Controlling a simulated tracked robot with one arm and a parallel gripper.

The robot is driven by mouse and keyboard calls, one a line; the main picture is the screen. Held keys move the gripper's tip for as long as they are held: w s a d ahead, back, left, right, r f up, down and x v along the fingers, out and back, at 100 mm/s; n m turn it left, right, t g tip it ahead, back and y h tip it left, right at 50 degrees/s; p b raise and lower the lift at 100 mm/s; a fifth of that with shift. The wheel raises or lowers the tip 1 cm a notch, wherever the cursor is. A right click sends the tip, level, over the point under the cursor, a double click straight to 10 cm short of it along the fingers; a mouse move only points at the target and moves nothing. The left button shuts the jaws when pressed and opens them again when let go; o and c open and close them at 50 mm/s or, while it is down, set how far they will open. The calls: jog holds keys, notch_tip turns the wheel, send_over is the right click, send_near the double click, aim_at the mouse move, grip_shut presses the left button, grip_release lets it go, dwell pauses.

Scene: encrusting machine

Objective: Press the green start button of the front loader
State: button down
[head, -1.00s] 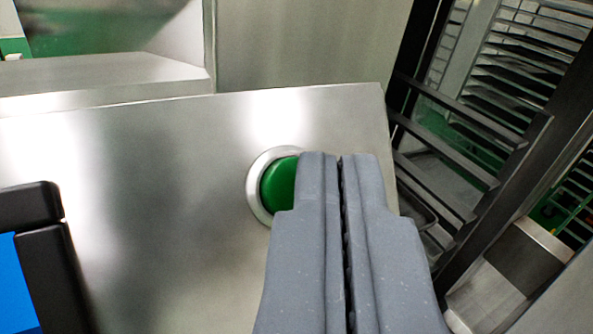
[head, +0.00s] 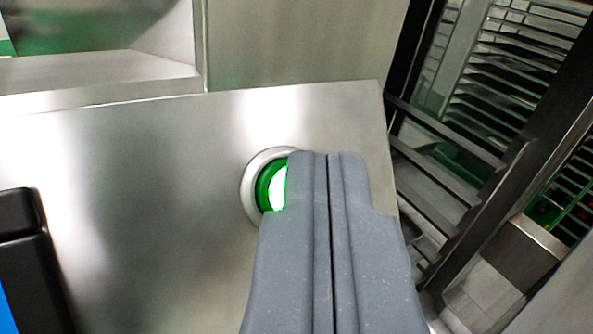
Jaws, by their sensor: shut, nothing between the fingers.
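The green start button (head: 264,186) sits in a round silver ring (head: 248,188) on a brushed-metal panel (head: 150,190). Its left part shows a green edge and a bright, whitish lit area; its right part is hidden behind my gripper. My gripper (head: 328,155) is shut and empty, with its grey fingertips over the right side of the button. The exact contact point between fingertips and button is hidden.
A black-framed blue screen (head: 20,240) is at the lower left of the panel. A metal ledge (head: 100,80) is at the upper left. Dark metal rails and slats (head: 450,150) lie beyond the panel's right edge.

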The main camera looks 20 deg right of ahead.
jog(key=shift+s, duration=0.1)
jog(key=shift+s+d+r, duration=0.15)
jog(key=shift+s+r, duration=0.2)
jog(key=shift+s, duration=0.2)
